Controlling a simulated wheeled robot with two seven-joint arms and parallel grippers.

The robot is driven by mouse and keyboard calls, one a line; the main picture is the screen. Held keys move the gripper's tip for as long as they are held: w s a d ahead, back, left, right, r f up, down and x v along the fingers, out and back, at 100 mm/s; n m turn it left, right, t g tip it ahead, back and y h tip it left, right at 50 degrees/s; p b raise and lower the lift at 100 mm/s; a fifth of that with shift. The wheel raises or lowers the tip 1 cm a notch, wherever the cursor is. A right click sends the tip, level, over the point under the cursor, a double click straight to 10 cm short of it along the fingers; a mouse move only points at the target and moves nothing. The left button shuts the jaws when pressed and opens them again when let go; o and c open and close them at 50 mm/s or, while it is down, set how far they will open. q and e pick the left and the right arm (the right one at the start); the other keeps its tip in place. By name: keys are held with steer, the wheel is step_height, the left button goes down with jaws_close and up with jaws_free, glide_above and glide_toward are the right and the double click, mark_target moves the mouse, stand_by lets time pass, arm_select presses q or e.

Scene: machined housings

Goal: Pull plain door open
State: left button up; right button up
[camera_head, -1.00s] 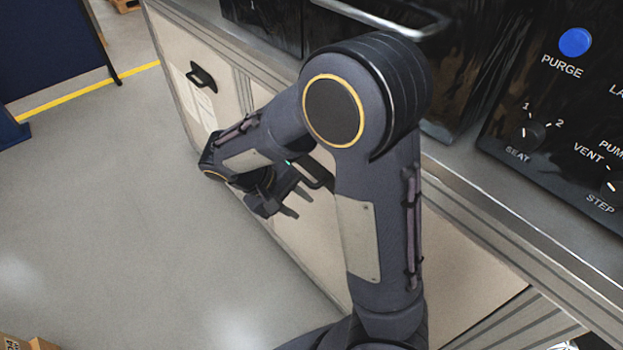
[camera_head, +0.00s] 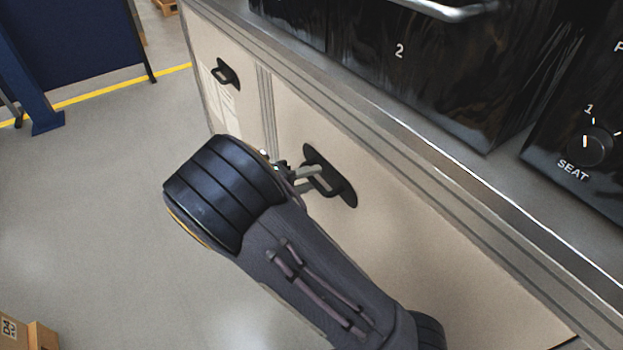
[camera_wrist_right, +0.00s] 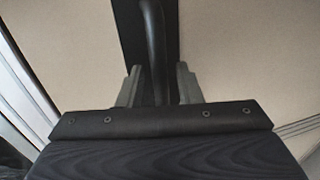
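The plain door (camera_head: 420,235) is the beige right-hand cabinet door without papers; it looks shut. Its black handle (camera_head: 330,178) is a bar on a dark backing plate. In the head view my right gripper (camera_head: 312,180) is at this handle, partly hidden behind my own arm. In the right wrist view the two grey fingers (camera_wrist_right: 160,85) stand on either side of the handle bar (camera_wrist_right: 156,50), with gaps beside it, so the gripper looks open around the bar. My left gripper is not in view.
Left of the plain door is another beige door (camera_head: 235,110) with papers and its own black handle (camera_head: 225,73). A grey worktop edge (camera_head: 400,130) runs above, carrying black housings (camera_head: 400,60). The floor (camera_head: 100,200) to the left is clear; a cardboard box (camera_head: 30,335) stands at lower left.

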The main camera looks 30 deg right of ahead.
steer(key=shift+d+f, duration=0.1)
steer(key=shift+d, duration=0.3)
jaws_close()
